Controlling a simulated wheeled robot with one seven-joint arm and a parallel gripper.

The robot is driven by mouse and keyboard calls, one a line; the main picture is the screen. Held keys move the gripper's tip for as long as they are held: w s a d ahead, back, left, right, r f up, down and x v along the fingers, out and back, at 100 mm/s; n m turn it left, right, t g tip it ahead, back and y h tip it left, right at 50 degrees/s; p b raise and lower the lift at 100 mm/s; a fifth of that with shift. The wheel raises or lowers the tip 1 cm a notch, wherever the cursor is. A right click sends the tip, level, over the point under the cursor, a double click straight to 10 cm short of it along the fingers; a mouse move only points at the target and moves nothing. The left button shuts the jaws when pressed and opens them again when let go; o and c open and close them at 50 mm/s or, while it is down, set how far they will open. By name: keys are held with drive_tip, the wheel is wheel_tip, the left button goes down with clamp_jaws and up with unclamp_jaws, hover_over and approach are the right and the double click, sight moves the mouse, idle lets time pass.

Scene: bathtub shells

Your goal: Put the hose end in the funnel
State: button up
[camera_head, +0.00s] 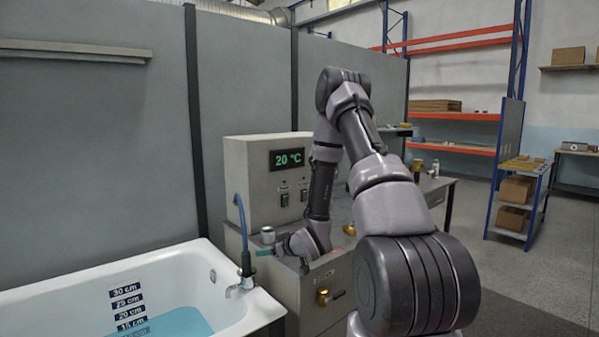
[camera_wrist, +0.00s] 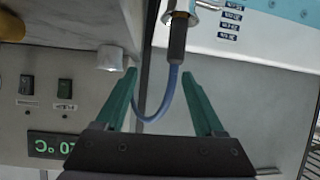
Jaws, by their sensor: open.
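The blue hose (camera_head: 241,222) rises in an arc at the back corner of the tub, its dark hose end (camera_head: 246,263) pointing down at the tap. In the wrist view the dark hose end (camera_wrist: 177,40) sits against the tap, and the blue hose (camera_wrist: 162,112) loops across the gap between my fingers. My gripper (camera_wrist: 160,73) is open, with green fingers and nothing clamped. In the head view my gripper (camera_head: 262,253) points left toward the hose, mostly hidden by my wrist. A grey metal cup (camera_head: 268,235), probably the funnel, stands on the cabinet top just behind my fingers.
The tap (camera_head: 240,287) is on the rim of the white tub (camera_head: 225,262), which holds blue water. The control box (camera_head: 262,155) reads 20 °C and stands behind my arm. A brass valve (camera_head: 323,297) sticks out of the cabinet front. The wall closes the back.

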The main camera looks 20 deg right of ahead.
drive_tip(key=s+d+r+m+g+h, duration=0.1)
drive_tip(key=s+d+r+m+h, duration=0.15)
drive_tip(key=r, duration=0.55)
drive_tip(key=s+d+r+m+g+h, duration=0.1)
drive_tip(key=s+r, duration=0.2)
drive_tip(key=r, duration=0.5)
drive_tip(key=s+d+r+m+h, duration=0.1)
drive_tip(key=s+d+r+h, duration=0.1)
drive_tip(key=r, duration=0.7)
drive_tip(key=s+a+r+m+g+y, duration=0.1)
drive_tip(key=s+r, duration=0.4)
drive_tip(key=s, duration=0.7)
drive_tip(key=s+a+r+m+g+y, duration=0.1)
drive_tip(key=s+a+r, duration=0.4)
drive_tip(key=s, duration=0.7)
drive_tip(key=shift+s+r+m+g+y, duration=0.2)
drive_tip(key=shift+r+m+g+y, duration=0.3)
drive_tip(key=shift+m, duration=0.65)
drive_tip(key=shift+r, duration=0.1)
